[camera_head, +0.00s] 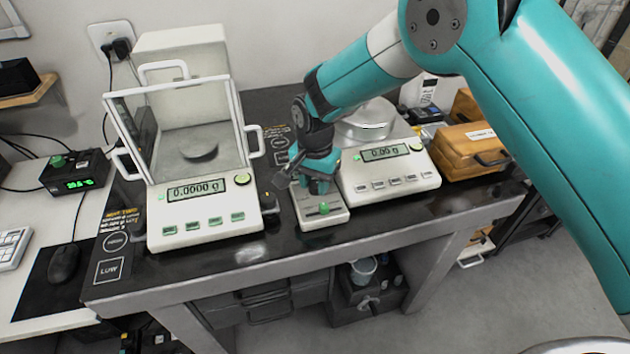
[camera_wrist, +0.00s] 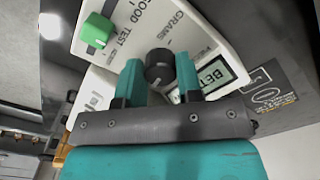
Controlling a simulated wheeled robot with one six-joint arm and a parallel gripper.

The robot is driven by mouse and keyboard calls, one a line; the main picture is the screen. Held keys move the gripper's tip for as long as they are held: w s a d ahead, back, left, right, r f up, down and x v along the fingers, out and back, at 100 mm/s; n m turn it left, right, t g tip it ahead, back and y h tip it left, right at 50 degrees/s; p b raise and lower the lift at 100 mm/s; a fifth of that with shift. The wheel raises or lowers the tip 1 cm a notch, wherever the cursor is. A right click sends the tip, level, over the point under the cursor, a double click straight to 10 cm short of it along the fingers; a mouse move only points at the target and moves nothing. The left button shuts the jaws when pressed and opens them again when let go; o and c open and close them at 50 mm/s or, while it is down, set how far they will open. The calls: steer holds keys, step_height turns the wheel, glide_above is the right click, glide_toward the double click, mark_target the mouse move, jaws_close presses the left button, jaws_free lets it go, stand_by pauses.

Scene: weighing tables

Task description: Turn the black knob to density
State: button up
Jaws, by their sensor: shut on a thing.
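The black knob (camera_wrist: 159,68) sits on the cream face of a small instrument (camera_head: 322,214), between the two balances on the dark tabletop. In the wrist view, my gripper (camera_wrist: 158,62) has one teal finger on each side of the knob and is shut on it. "GRAMS" is printed just beyond the knob; a label starting "PE" is partly visible to its right. In the head view my gripper (camera_head: 318,182) hides the knob.
A green switch (camera_wrist: 96,30) and a small display (camera_wrist: 211,74) flank the knob on the same panel. The glass-shielded balance (camera_head: 205,232) stands close on the left. Another balance (camera_head: 395,180) stands close on the right. The table's front edge (camera_head: 300,246) is near.

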mark_target(315, 184)
steer(key=m, duration=0.4)
steer(key=shift+a+m, duration=0.1)
steer(key=shift+m, duration=0.3)
steer(key=shift+w, duration=0.1)
steer(key=o, duration=0.9)
steer(key=shift+o, duration=0.2)
steer(key=shift+r, duration=0.1)
step_height(315, 184, up, 17)
steer(key=b, duration=0.1)
steer(key=shift+r, duration=0.15)
